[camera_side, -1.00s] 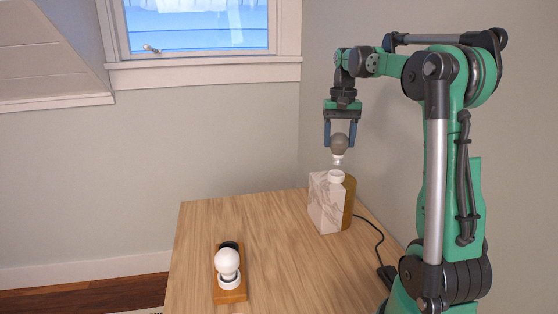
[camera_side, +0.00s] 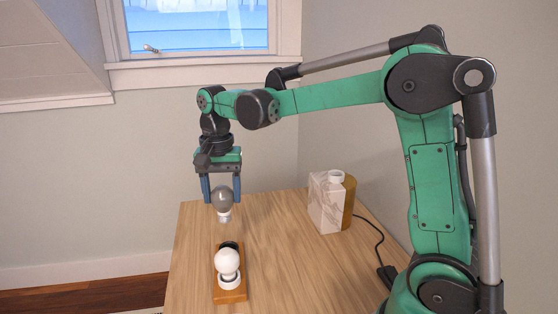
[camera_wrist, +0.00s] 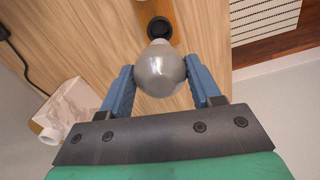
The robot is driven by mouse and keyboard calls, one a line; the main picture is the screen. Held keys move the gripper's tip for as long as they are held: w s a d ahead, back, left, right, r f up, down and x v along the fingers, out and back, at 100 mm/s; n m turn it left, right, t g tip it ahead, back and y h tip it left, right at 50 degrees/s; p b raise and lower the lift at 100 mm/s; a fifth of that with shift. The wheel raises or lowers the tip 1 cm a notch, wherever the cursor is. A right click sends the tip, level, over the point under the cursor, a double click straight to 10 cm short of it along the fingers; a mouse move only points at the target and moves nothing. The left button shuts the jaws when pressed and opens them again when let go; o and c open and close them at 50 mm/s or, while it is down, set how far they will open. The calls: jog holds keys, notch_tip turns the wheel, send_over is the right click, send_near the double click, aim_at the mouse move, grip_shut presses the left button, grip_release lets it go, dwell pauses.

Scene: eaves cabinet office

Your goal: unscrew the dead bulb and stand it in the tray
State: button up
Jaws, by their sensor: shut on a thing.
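My gripper (camera_side: 221,192) is shut on the grey dead bulb (camera_side: 222,199) and holds it upright, base down, in the air above the back of the tray. The bulb (camera_wrist: 160,70) also shows between the blue fingers in the wrist view. The wooden tray (camera_side: 231,296) lies near the front left of the table. A white bulb (camera_side: 227,262) stands in its front place. Behind it the tray has a dark, empty round recess (camera_wrist: 159,28). The lamp (camera_side: 328,205), a marbled block with a brass-coloured side, has an empty white socket (camera_side: 335,176) on top.
The wooden table (camera_side: 285,265) is clear between tray and lamp. A black cord (camera_side: 372,232) runs from the lamp to a dark switch (camera_side: 387,273) at the right edge. Walls and a window stand behind.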

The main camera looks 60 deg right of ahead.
aim_at(225, 217)
jog(key=shift+f, duration=0.1)
jog(key=shift+f, duration=2.8)
jog(key=shift+f, duration=1.3)
jog(key=o, duration=1.4)
jog(key=shift+r, duration=2.8)
